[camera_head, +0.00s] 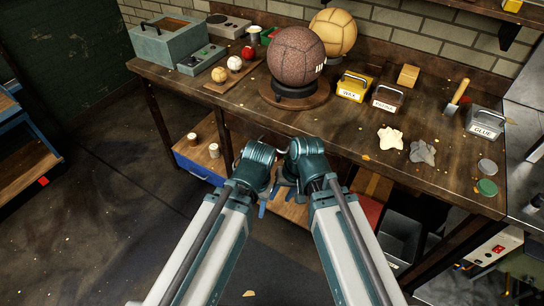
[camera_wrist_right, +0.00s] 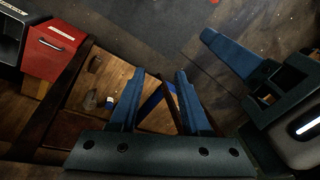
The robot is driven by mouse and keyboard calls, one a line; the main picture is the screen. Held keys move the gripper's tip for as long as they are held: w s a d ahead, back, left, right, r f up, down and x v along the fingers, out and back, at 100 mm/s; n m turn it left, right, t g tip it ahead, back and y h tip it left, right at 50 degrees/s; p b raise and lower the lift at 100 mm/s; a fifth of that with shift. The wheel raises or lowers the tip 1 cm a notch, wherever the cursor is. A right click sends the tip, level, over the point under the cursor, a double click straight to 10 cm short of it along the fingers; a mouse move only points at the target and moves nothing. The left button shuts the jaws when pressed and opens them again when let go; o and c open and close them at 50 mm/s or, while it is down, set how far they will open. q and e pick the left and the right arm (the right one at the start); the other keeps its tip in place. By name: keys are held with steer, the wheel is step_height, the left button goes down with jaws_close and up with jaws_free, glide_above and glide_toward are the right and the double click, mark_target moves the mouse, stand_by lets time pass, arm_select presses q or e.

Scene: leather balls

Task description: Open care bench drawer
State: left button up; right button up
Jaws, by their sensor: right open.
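The care bench (camera_head: 340,122) is a long dark wooden workbench across the head view.
A brown ball (camera_head: 297,54) on a round stand, a tan ball (camera_head: 333,30) and small labelled boxes stand on the bench. Cans (camera_head: 214,150) stand on the lower shelf. A red box (camera_wrist_right: 54,48) lies left in the wrist view.

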steer(key=w+a+f+m+t+y+b, duration=0.2)
steer(key=w+f+m+y+b, duration=0.15)
steer(key=f+b, duration=0.2)
steer(key=m+t+y+b, duration=0.4)
steer(key=m+t+b, duration=0.5)
steer(key=m+b, duration=0.6)
glide_toward(275, 150)
arm_select(q)
step_height(275, 150, down, 28)
steer(key=b, duration=0.5)
arm_select(e)
steer(key=shift+n, duration=0.85)
steer(key=x, duration=1.2)
steer(key=shift+w+a, duration=0.1)
arm_select(q)
steer(key=shift+a, duration=0.1)
arm_select(e)
jaws_close()
